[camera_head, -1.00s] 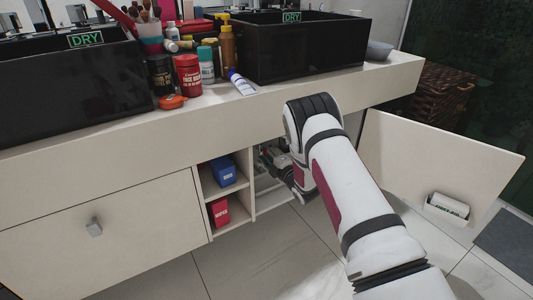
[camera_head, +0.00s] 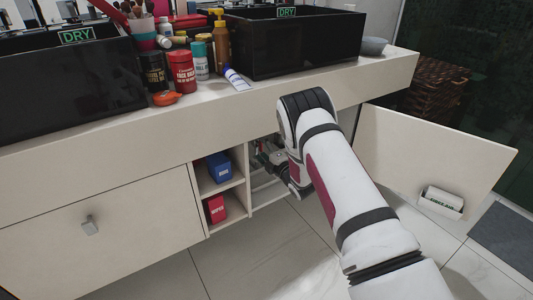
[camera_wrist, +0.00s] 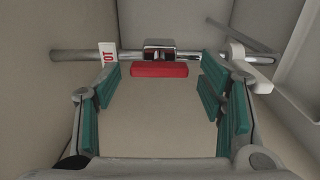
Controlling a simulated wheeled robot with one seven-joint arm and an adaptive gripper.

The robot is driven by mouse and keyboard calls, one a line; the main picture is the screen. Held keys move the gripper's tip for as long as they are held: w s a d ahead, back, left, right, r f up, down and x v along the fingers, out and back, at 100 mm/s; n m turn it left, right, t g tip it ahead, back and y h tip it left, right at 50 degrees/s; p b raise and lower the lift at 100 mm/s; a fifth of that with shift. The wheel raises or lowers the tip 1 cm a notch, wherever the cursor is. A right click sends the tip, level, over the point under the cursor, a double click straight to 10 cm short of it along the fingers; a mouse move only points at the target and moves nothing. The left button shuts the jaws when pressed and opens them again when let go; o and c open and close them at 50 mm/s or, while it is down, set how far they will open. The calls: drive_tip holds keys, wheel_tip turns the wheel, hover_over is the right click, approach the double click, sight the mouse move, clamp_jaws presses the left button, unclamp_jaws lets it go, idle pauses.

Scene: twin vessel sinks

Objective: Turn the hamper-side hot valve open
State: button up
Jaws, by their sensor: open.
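The hot valve shows in the wrist view as a red handle (camera_wrist: 159,69) lying crosswise below a metal valve body (camera_wrist: 158,47). It sits on a horizontal metal pipe (camera_wrist: 80,55). A white tag (camera_wrist: 108,58) with red letters, partly hidden by the left finger, hangs on the pipe left of the valve. My gripper (camera_wrist: 160,88) is open, with teal pads either side of the handle and a gap to each end of it. In the head view my gripper (camera_head: 268,157) is inside the cabinet under the counter, mostly hidden by my arm; the valve cannot be made out there.
The open cabinet door (camera_head: 430,150) stands right of my arm. Shelves (camera_head: 243,180) with a blue box (camera_head: 220,167) and a red box (camera_head: 216,208) adjoin the opening. A wicker hamper (camera_head: 440,88) stands at the right. A white fitting (camera_wrist: 240,52) is near the right finger.

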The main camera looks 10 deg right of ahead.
drive_tip(key=v, duration=1.1)
drive_tip(key=shift+s, duration=0.35)
drive_tip(key=shift+d, duration=0.15)
